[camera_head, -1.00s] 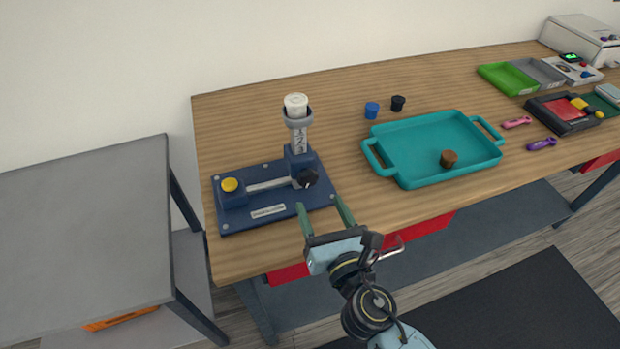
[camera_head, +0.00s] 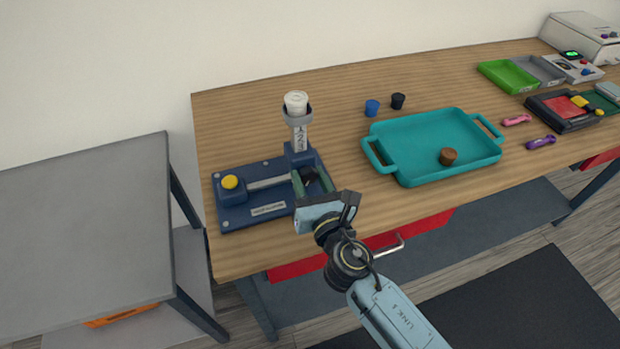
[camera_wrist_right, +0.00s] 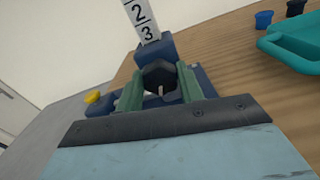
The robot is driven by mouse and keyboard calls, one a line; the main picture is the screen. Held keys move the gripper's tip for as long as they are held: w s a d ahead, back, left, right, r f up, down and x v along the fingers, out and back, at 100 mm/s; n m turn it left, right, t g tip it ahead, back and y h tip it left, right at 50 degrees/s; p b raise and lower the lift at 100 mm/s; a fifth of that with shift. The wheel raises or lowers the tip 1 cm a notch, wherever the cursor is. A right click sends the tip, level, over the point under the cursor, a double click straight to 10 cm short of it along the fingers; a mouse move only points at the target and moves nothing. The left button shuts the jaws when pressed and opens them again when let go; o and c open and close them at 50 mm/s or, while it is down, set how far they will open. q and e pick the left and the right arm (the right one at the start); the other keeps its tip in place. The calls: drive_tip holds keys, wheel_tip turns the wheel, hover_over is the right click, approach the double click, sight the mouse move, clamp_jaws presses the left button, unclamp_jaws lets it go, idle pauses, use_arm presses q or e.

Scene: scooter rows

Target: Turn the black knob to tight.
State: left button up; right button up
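The black knob (camera_head: 309,175) sits at the front of the upright post on a blue base plate (camera_head: 236,216). My right gripper (camera_head: 308,178) is at the knob, coming in from the front. In the right wrist view the knob (camera_wrist_right: 160,76) lies between the two green fingers (camera_wrist_right: 161,88), which appear closed against its sides. A pale mark shows on the knob's face, pointing downward in that view. No tight marking is readable. The post carries a numbered scale (camera_wrist_right: 145,24) and a white round piece (camera_head: 296,102) in a grey ring. My left gripper is out of view.
A yellow button (camera_head: 230,182) is on the plate's left side. A teal tray (camera_head: 415,124) with a brown knob-like piece (camera_head: 448,156) stands to the right. Blue (camera_head: 372,108) and black (camera_head: 398,101) cups stand behind it. Bare wood lies between plate and tray.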

drive_tip(key=c, duration=0.4)
